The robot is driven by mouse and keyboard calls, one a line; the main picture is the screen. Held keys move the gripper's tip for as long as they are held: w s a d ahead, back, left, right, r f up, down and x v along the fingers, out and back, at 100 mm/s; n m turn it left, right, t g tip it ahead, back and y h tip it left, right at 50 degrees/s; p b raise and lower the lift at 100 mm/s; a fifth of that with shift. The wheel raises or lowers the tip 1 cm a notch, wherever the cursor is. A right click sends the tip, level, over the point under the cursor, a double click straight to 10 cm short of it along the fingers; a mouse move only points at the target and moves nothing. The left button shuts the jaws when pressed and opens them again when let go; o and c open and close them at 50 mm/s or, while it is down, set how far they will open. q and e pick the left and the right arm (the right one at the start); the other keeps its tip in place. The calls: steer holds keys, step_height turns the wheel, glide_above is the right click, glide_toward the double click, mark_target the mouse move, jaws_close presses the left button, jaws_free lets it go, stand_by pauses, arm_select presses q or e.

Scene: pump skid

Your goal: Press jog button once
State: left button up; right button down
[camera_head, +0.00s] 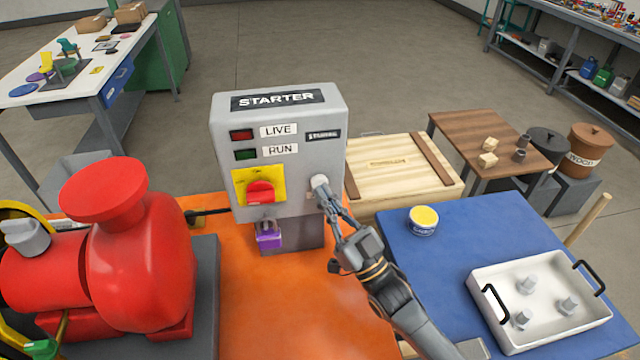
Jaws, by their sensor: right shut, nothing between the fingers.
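The grey starter box (279,131) stands upright on the orange surface, with LIVE and RUN labels on its face. A pale round knob, probably the jog button (319,183), sits at the lower right of that face. My right gripper (322,190) is shut and empty, with its fingertips at the pale knob. They overlap its lower edge in the picture; I cannot tell whether they touch. My left gripper is not in view.
A red rotary switch (260,193) on a yellow plate and a purple padlock (269,236) are left of my gripper. The red pump (140,250) stands at left. A blue mat (450,260) holds a yellow-lidded tin (423,221) and a white tray (550,338).

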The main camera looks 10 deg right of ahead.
steer(key=shift+w, duration=0.45)
stand_by(0.6)
steer(key=shift+s, duration=0.9)
steer(key=s+p, duration=0.2)
steer(key=s, duration=0.3)
stand_by(1.0)
